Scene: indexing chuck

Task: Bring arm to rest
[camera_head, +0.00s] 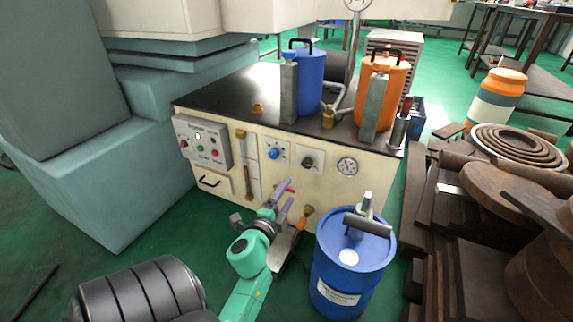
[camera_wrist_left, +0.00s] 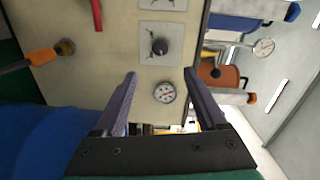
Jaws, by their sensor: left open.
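My left arm (camera_head: 246,290), green, comes up from the bottom of the head view. My left gripper (camera_head: 285,194) is in front of the cream cabinet's front panel (camera_head: 330,190), left of the blue drum. In the left wrist view my left gripper (camera_wrist_left: 160,84) shows two grey-purple fingers spread apart with nothing between them. A round gauge (camera_wrist_left: 164,92) and a black knob (camera_wrist_left: 160,46) on the panel show beyond the fingers. I cannot tell whether the fingers touch the panel. My right gripper is not in view.
A blue drum (camera_head: 335,278) stands close to the right of my left arm. Blue (camera_head: 308,78) and orange (camera_head: 380,95) canisters stand on the cabinet top. Stacked brown metal parts (camera_head: 470,225) fill the right. Green floor (camera_head: 170,245) is open on the left.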

